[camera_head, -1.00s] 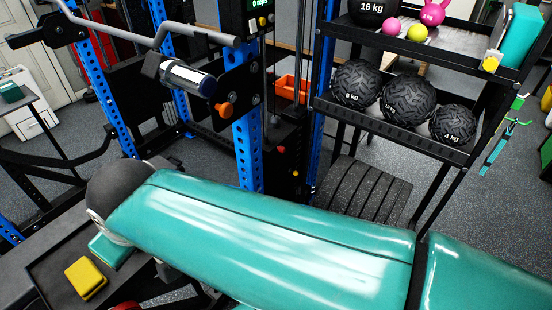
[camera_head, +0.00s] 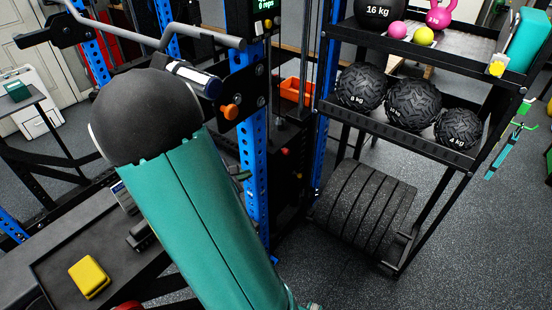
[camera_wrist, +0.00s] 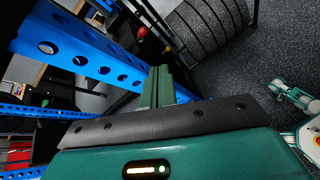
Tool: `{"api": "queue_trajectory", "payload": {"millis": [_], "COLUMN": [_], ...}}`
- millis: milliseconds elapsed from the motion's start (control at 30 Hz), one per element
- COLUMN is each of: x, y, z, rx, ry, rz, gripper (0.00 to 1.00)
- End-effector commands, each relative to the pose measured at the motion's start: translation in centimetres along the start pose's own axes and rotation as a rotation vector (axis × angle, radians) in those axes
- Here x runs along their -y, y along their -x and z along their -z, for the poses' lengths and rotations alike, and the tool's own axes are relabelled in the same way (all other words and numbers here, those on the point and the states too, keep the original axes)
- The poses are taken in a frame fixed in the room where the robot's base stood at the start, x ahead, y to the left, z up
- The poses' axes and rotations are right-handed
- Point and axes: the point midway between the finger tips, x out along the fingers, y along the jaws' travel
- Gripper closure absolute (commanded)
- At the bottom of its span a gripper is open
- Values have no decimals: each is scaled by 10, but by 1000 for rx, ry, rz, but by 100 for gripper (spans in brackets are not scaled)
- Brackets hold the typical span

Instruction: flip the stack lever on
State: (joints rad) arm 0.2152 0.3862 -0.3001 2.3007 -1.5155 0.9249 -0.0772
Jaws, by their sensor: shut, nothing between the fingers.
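A small red knob (camera_head: 285,151) shows low on the dark weight-stack unit behind the blue upright (camera_head: 254,170). I cannot tell for sure that it is the stack lever. In the head view my arm hides most of the gripper. An orange knob (camera_head: 231,112) sits on the upright's bracket.
A rack with black balls (camera_head: 413,104) and weight plates (camera_head: 365,206) stands right of the unit. A grey bar (camera_head: 205,36) crosses above. A tray with a yellow block (camera_head: 89,277) is at lower left. Open floor (camera_head: 460,255) lies at right.

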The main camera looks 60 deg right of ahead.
Motion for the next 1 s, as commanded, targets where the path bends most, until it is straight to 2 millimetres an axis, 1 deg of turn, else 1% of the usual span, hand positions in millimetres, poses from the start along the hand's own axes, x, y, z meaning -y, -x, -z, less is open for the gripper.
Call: {"api": "queue_trajectory", "payload": {"millis": [33, 100, 200, 300, 400, 467, 833, 933, 1000], "x": [3, 4, 7, 10, 12, 13, 12, 11, 10], "y": [-21, -46, -74, -94, -105, -108, -110, -118, -127], "z": [6, 14, 25, 35, 40, 41, 42, 41, 40], "rx": [37, 74, 111, 130, 139, 141, 141, 141, 142], "ry": [90, 210, 361, 476, 539, 555, 558, 557, 556], "rz": [-18, -54, -99, -133, -152, -158, -160, -158, -158], "gripper": [100, 100, 100, 100, 100, 100, 100, 100, 100]}}
